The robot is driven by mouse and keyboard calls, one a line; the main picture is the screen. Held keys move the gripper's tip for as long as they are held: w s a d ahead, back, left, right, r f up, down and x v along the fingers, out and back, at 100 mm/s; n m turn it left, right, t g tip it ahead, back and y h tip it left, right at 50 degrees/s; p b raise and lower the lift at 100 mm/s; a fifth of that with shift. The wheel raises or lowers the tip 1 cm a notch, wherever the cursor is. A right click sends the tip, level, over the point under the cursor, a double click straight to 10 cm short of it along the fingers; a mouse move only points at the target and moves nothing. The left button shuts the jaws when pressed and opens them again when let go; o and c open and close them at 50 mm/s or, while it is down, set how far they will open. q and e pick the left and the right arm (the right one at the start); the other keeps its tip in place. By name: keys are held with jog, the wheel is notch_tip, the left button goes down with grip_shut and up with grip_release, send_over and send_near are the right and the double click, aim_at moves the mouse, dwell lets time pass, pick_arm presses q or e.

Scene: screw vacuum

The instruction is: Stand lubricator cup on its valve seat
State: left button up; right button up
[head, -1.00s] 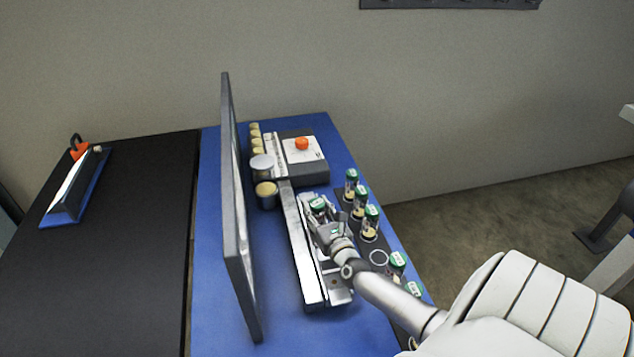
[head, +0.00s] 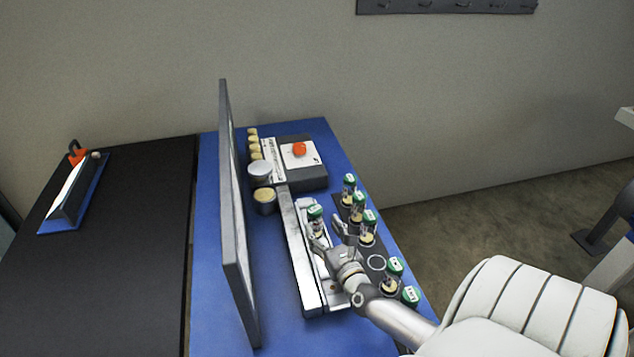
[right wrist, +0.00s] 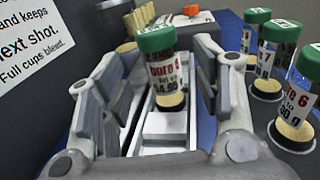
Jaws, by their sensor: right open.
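A clear lubricator cup with a green cap (head: 315,217) and a printed label stands roughly upright on the silver metal fixture (head: 305,265). In the right wrist view the cup (right wrist: 163,72) is between my spread fingers, with visible space on both sides. Its foot meets a pale block on the fixture; the exact seat contact is hard to see. My right gripper (head: 331,236) is open, just in front of the cup. My left gripper is not in view.
Several more green-capped cups (head: 367,229) stand in a dark rack (head: 353,218) right of the fixture, with an empty ring (head: 376,262) among them. An upright panel (head: 236,215) stands left. A box with an orange button (head: 299,149) and yellow-topped tins (head: 265,196) are behind.

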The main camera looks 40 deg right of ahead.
jog(key=v, duration=0.6)
jog(key=shift+a, duration=0.1)
dwell(0.5)
